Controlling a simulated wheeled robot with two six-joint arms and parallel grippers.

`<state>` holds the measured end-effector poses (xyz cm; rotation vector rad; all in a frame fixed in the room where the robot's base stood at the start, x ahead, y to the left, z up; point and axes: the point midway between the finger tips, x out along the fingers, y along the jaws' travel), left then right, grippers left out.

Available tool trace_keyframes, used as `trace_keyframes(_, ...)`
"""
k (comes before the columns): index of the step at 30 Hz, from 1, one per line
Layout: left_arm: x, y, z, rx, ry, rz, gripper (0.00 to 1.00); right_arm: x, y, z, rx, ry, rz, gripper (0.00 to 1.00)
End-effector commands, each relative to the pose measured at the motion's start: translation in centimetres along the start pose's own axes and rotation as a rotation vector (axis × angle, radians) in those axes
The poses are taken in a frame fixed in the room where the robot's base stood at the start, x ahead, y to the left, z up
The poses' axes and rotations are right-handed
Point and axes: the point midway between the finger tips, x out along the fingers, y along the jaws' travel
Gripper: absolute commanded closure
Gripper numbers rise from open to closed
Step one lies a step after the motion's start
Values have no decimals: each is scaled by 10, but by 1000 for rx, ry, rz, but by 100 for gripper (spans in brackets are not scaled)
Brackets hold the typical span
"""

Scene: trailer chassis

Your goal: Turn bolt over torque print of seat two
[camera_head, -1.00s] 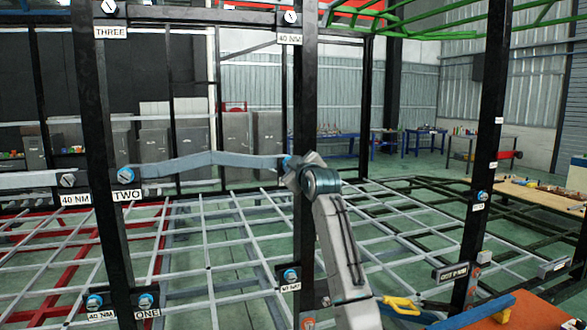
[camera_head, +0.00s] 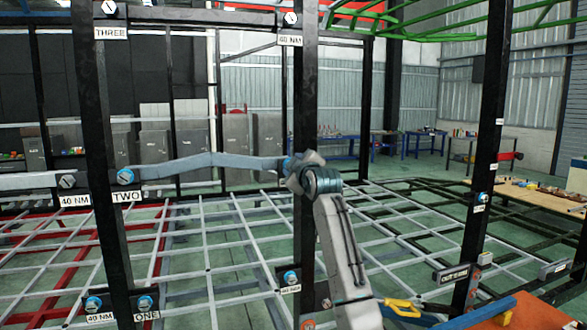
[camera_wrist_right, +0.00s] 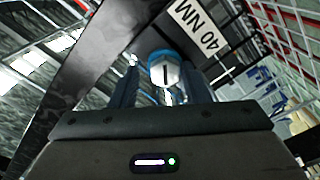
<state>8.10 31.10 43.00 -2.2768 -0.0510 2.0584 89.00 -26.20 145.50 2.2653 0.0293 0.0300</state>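The seat two print "TWO" (camera_head: 126,195) is on the left black post, under a blue-collared bolt (camera_head: 125,176). My right arm reaches up from the bottom to the middle post at the same height. Its gripper (camera_head: 292,166) is at a blue bolt there, mostly hidden in the head view. In the right wrist view, a slotted silver bolt head with a blue collar (camera_wrist_right: 165,72) lies between the two fingers (camera_wrist_right: 163,88). The fingers stand apart with a narrow gap beside the bolt; contact is not visible. The "40 NM" torque print (camera_wrist_right: 200,28) is just above the bolt, tilted. My left gripper is out of view.
Prints "THREE" (camera_head: 110,33) and "ONE" (camera_head: 146,315) mark other bolt rows above and below. Another "40 NM" print (camera_head: 290,40) is high on the middle post (camera_head: 305,100). A yellow-handled tool (camera_head: 402,308) lies near an orange surface (camera_head: 500,315) at lower right.

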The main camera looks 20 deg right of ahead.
Motion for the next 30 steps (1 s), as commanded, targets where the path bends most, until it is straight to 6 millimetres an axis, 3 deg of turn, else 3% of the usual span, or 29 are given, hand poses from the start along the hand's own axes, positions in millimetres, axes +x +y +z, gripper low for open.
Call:
trace_keyframes(9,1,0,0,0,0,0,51,0,-4,2,2,-3,-7,51)
trace_keyframes(14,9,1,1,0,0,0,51,-10,-6,4,2,-3,-7,51)
trace_keyframes(30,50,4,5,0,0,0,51,-97,-5,5,2,-3,-5,51)
